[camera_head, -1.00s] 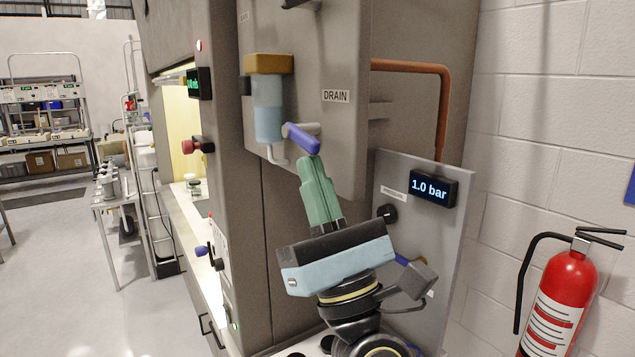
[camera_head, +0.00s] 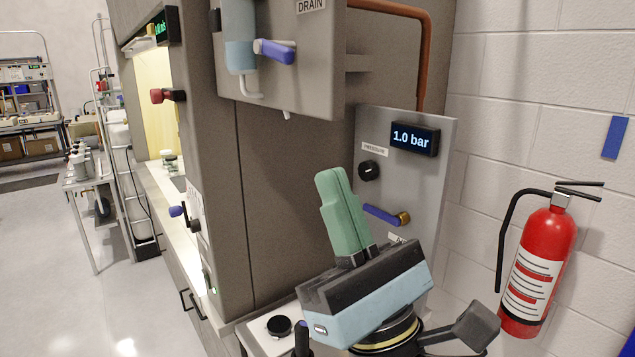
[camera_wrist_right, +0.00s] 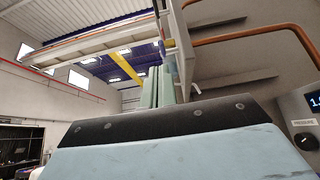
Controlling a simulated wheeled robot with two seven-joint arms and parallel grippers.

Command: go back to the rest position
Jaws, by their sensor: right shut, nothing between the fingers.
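My right gripper (camera_head: 333,178) shows at the lower middle of the head view, with green fingers pointing up, shut and empty. It stands in front of the grey cabinet, below the blue drain lever (camera_head: 275,51) and apart from it. In the right wrist view its green fingers (camera_wrist_right: 158,88) are together and point up towards the ceiling. My left gripper is in neither view.
A grey panel with a 1.0 bar display (camera_head: 415,138), a black knob (camera_head: 369,171) and a blue-handled valve (camera_head: 383,214) is right behind the gripper. A red fire extinguisher (camera_head: 541,258) is at the right wall. Open floor (camera_head: 60,290) lies left.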

